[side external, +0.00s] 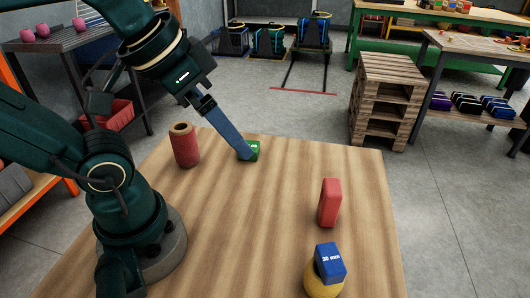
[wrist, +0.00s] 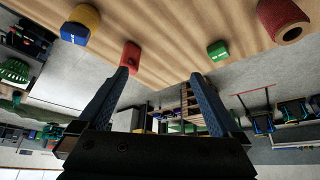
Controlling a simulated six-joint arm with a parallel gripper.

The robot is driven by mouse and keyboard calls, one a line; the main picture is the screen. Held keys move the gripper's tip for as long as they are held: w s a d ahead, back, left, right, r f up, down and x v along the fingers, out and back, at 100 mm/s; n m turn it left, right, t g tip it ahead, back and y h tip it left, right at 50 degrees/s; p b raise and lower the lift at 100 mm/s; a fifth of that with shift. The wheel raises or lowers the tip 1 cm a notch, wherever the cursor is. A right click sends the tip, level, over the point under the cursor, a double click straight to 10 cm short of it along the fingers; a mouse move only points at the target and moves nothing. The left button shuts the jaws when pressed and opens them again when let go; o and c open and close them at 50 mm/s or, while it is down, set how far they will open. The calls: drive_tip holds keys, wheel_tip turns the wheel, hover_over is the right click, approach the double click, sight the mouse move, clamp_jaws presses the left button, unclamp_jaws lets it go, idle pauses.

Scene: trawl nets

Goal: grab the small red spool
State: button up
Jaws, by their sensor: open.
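The red spool (side external: 185,146), a short upright cylinder with a brownish hollow top, stands on the wooden table's far left part. In the wrist view it shows at the top right corner (wrist: 284,18), partly cut off. My gripper (side external: 246,155) has long blue fingers slanting down to the right of the spool, apart from it. In the side view the fingertips overlap a green block (side external: 254,147); contact cannot be told. The wrist view shows the fingers (wrist: 160,77) spread wide with nothing between them. The green block (wrist: 218,50) lies right of both fingers there.
A red block (side external: 329,203) stands upright on the right of the wooden table (side external: 250,225). Nearer the front, a blue block marked 30 mm (side external: 330,261) overlaps a yellow round piece (side external: 322,286). The table's middle is clear. Pallets (side external: 388,95) stand on the floor behind.

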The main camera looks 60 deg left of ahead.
drive_tip(key=m+g+y, duration=1.2)
hover_over(191, 134)
drive_tip(key=shift+m, duration=0.3)
drive_tip(key=f, duration=0.9)
drive_tip(key=a+f, duration=0.1)
drive_tip(key=f, duration=0.4)
drive_tip(key=shift+s, duration=0.25)
drive_tip(key=shift+x, duration=2.6)
drive_tip(key=c, duration=1.4)
drive_tip(key=shift+w+r, duration=0.1)
drive_tip(key=shift+r, duration=0.05)
